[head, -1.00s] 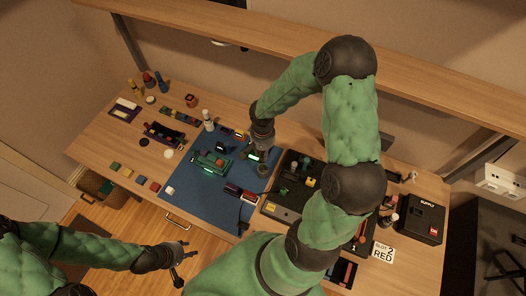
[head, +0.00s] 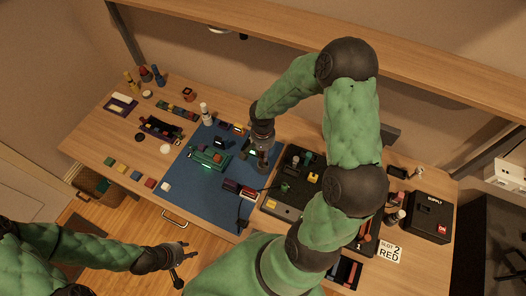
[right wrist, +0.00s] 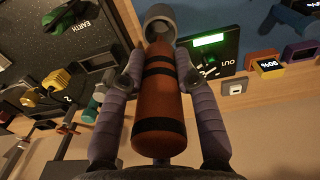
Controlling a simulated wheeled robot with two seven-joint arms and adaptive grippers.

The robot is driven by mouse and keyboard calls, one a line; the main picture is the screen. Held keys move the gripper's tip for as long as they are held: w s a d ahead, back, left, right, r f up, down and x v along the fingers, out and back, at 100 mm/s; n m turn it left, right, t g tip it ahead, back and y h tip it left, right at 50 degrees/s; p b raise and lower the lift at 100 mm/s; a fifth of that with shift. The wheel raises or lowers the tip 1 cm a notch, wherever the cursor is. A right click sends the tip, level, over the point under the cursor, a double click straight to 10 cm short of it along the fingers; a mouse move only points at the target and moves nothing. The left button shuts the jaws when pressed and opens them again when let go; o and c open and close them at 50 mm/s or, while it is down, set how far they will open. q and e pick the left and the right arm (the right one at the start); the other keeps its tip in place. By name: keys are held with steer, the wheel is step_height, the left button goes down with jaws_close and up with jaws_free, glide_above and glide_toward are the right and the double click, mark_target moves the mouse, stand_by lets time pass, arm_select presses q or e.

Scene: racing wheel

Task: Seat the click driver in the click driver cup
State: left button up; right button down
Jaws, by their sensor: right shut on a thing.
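The click driver (right wrist: 158,105) is an orange-brown cylinder with dark bands. My right gripper (right wrist: 160,85) is shut on it, one purple-grey finger on each side. The click driver cup (right wrist: 160,14) is a grey round cup just beyond the driver's far end in the right wrist view. The driver overlaps the cup's near rim there; I cannot tell whether its tip is inside. In the head view my right gripper (head: 262,146) is low over the right edge of the blue mat, hiding most of driver and cup. My left gripper (head: 183,263) is open and empty, off the table's front edge.
The blue mat (head: 205,190) bears a green device (head: 212,157). A unit with a lit green display (right wrist: 209,41) stands close beside the cup. A black panel (head: 283,205) with plugs lies right of the mat. A black supply box (head: 427,217) stands further right.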

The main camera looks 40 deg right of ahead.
mark_target(261, 160)
steer(key=shift+b, duration=0.85)
stand_by(1.5)
steer(key=shift+f+b, duration=1.25)
steer(key=shift+b, duration=0.1)
steer(key=shift+s+a+f+b, duration=0.2)
steer(key=shift+a+f+b, duration=0.2)
steer(key=shift+f+b, duration=0.35)
steer(key=shift+s+a+f+b, duration=0.15)
steer(key=shift+a+f+b, duration=0.25)
steer(key=shift+b, duration=0.5)
steer(key=shift+f, duration=0.1)
steer(key=shift+s+f, duration=0.2)
steer(key=shift+a+r, duration=0.15)
steer(key=shift+r, duration=0.2)
steer(key=shift+r+p, duration=0.3)
steer(key=shift+r, duration=0.1)
steer(key=shift+w+d+r+p, duration=0.2)
steer(key=shift+d+r+p, duration=0.25)
steer(key=shift+r, duration=0.3)
steer(key=shift+w+d+r+p, duration=0.15)
steer(key=shift+d+r+p, duration=0.05)
steer(key=shift+r+p, duration=0.45)
steer(key=shift+r, duration=0.1)
